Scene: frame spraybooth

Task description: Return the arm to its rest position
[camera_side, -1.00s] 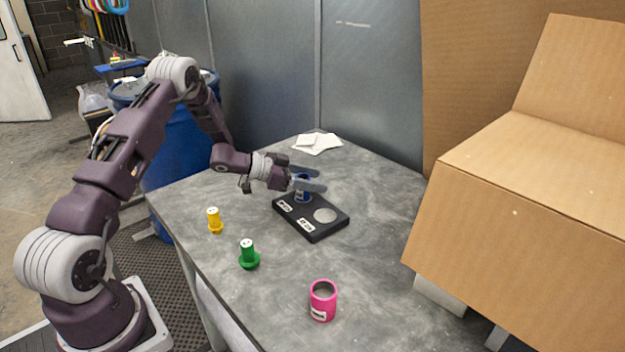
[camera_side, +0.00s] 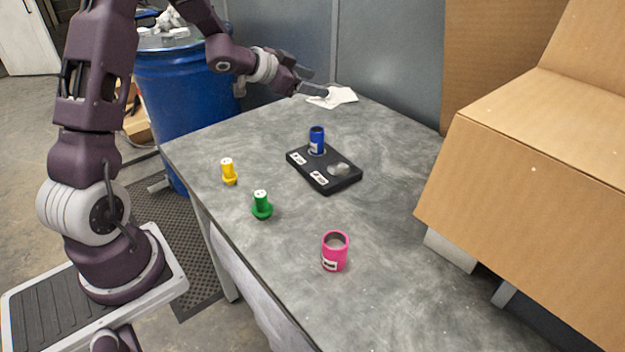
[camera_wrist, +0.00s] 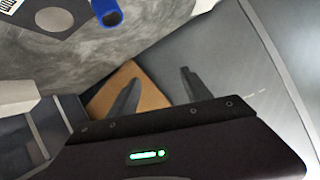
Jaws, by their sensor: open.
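My gripper (camera_side: 316,90) is raised above the far end of the grey table, open and empty, in the side view. In the wrist view its two dark fingers (camera_wrist: 157,92) stand apart with nothing between them. A blue cylinder (camera_side: 316,141) stands upright on the left part of a black two-place holder (camera_side: 323,184). The holder's other place shows a pale round patch and holds no cylinder. The blue cylinder also shows at the top of the wrist view (camera_wrist: 107,12). It is clear of my fingers.
On the table (camera_side: 270,270) stand a yellow peg-shaped piece (camera_side: 228,172), a green one (camera_side: 261,206) and a pink cup (camera_side: 334,252). White cloths (camera_side: 335,97) lie at the back edge. Cardboard (camera_side: 540,190) stands at the right, a blue barrel (camera_side: 180,95) behind left.

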